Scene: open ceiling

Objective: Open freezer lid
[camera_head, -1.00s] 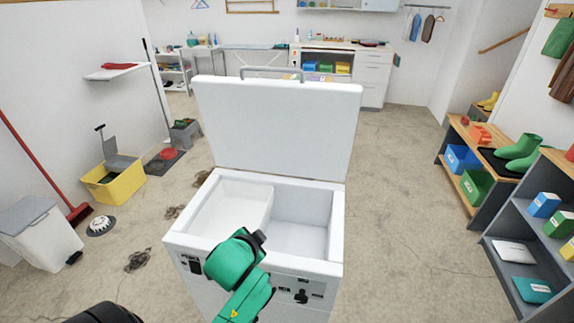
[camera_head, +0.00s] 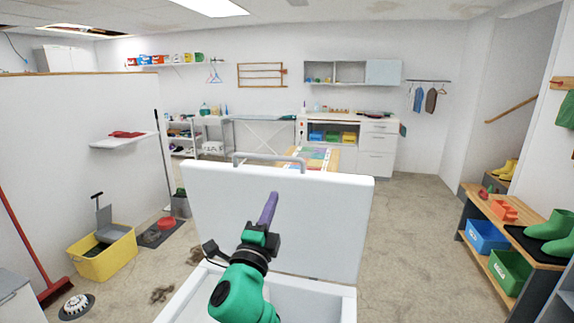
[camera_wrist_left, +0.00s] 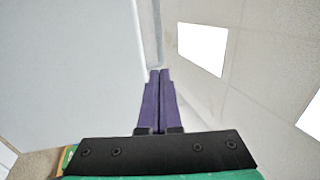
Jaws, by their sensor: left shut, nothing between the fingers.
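The white freezer lid (camera_head: 325,215) stands raised, roughly upright, at the back of the white freezer (camera_head: 330,302), whose opening is partly visible below it. A grey bar handle (camera_head: 270,156) runs along the lid's top edge. My left gripper (camera_head: 269,207) has purple fingers, is shut and empty, and points up in front of the lid's inner face. In the left wrist view the shut fingers (camera_wrist_left: 159,100) lie close to the lid's pale surface (camera_wrist_left: 75,70); I cannot tell whether they touch it. My right gripper is not in view.
A yellow bucket (camera_head: 103,255) and a red broom (camera_head: 45,265) stand on the left. A wooden bench (camera_head: 520,228) with green boots (camera_head: 555,228) stands on the right. Clear floor (camera_head: 410,240) lies between the freezer and the bench.

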